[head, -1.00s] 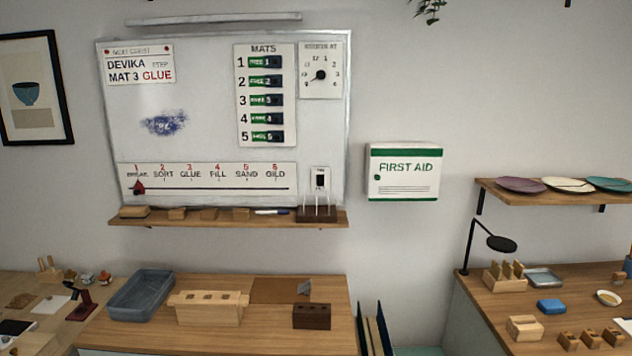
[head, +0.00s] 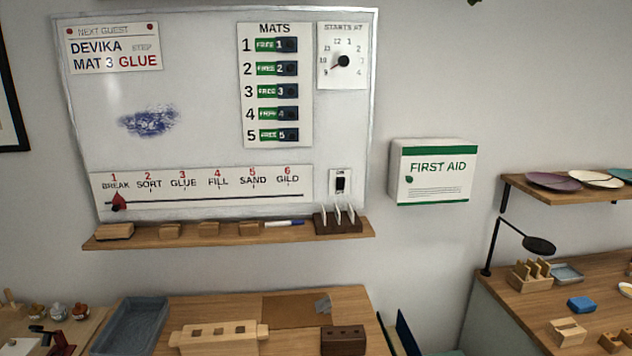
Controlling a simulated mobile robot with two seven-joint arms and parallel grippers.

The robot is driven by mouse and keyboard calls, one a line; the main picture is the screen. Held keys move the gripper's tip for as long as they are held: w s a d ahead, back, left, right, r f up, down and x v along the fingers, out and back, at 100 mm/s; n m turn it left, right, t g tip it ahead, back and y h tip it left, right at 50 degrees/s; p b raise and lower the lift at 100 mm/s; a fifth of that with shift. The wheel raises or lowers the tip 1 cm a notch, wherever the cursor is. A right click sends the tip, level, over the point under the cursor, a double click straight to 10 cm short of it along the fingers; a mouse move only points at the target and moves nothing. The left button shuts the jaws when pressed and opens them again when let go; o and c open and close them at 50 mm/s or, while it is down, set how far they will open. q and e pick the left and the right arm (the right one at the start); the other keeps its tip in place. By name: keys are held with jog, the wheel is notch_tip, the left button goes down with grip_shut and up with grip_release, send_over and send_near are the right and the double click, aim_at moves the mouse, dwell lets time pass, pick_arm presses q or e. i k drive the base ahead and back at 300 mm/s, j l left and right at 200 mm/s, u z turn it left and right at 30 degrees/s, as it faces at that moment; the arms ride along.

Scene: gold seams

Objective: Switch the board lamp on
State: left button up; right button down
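The whiteboard (head: 215,120) hangs on the wall in the head view, with a long lamp bar seen above it only in the earlier frame. A small white switch plate with a black rocker (head: 340,184) is at the board's lower right, above the ledge. I cannot tell which way the rocker is tipped. Neither of my grippers is in view.
A wooden ledge (head: 198,233) under the board holds wooden blocks, a marker (head: 284,223) and a dark rack (head: 338,222) with white sticks just below the switch. A first aid box (head: 432,172) hangs to the right. A bench with a grey tub (head: 130,325) stands below.

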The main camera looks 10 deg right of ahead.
aim_at(340, 180)
jog(key=i+j, duration=0.55)
jog(key=j, duration=0.15)
jog(key=i+j+u, duration=0.15)
jog(key=i+j, duration=0.4)
jog(key=j, duration=0.2)
